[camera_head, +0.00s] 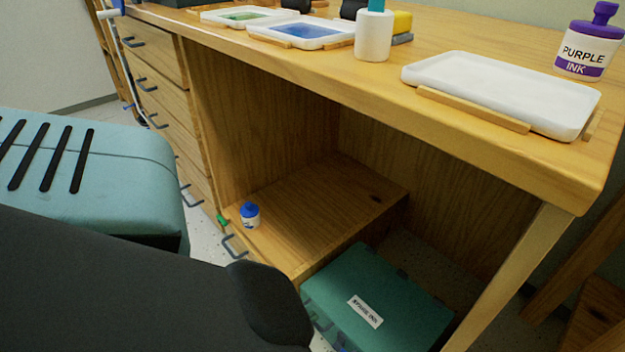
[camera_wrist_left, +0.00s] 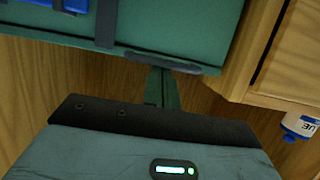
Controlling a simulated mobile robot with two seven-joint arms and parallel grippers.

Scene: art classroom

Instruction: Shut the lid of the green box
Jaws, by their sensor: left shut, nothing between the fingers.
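The green box (camera_head: 400,292) is low under the desk in the head view, beside the wooden shelf, with a white label on its green lid. The lid lies over the box top; I cannot tell if it is fully down. In the left wrist view the box's green surface (camera_wrist_left: 205,28) fills the top, with a dark strap and blue parts at its upper left. My left gripper (camera_wrist_left: 162,88) is shut and empty, its fingertips close to the box's edge; contact is unclear. In the head view my dark arm hides the gripper's fingers. My right gripper is not in view.
A blue-capped ink bottle (camera_head: 249,215) stands on the low shelf (camera_head: 325,200), left of the box. The desk top (camera_head: 380,78) overhangs the box and holds a white tray (camera_head: 500,92) and a purple ink bottle (camera_head: 587,45). Drawers with handles line the left.

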